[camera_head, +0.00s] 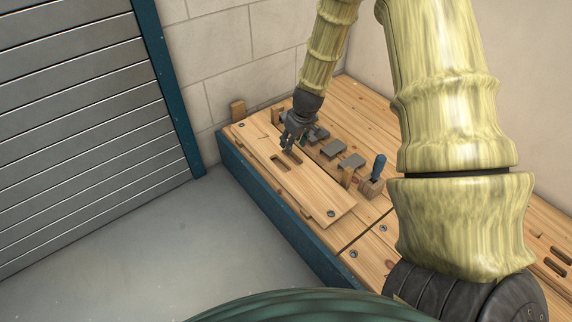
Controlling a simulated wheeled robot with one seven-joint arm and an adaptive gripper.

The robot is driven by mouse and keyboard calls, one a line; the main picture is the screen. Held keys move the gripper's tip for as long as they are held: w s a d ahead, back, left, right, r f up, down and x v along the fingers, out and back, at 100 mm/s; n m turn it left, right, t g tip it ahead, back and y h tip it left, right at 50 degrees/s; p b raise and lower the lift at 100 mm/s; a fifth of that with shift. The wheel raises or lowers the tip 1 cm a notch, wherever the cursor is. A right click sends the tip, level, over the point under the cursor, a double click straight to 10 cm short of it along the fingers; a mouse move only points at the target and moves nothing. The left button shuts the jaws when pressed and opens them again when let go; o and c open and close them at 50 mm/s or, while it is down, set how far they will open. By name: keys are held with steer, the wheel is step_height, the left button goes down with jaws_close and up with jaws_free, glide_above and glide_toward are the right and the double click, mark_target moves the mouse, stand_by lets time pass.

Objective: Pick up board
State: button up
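A light wooden board (314,189) lies flat along the left front part of the wooden workbench top (371,108). It has dark slots near its middle and a round dark fitting near its right end. My gripper (286,147) points down at the board, close to the slots, at its back edge. Whether it touches the board cannot be made out. The fingers are small and dark here, so their opening is unclear. The arm reaches in from the top, and the gripper hides a little of the board and the things behind it.
Several grey metal plates (351,161) lie behind the board. A blue-handled tool (378,168) stands in a wooden block (371,188) to the right. The grey floor (150,240) on the left is clear.

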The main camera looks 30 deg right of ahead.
steer(key=b, duration=0.3)
glide_above(286, 159)
steer(key=s, duration=0.2)
steer(key=x, duration=0.2)
steer(key=s+x, duration=0.1)
steer(key=x, duration=0.2)
steer(key=shift+d+f, duration=0.25)
steer(key=shift+f, duration=0.1)
steer(key=b+x, duration=0.2)
steer(key=x, duration=0.1)
steer(key=shift+s+a, duration=0.15)
steer(key=shift+a, duration=0.1)
steer(key=shift+b+x, duration=0.65)
steer(key=shift+x, duration=0.35)
steer(key=shift+r, duration=0.1)
jaws_close()
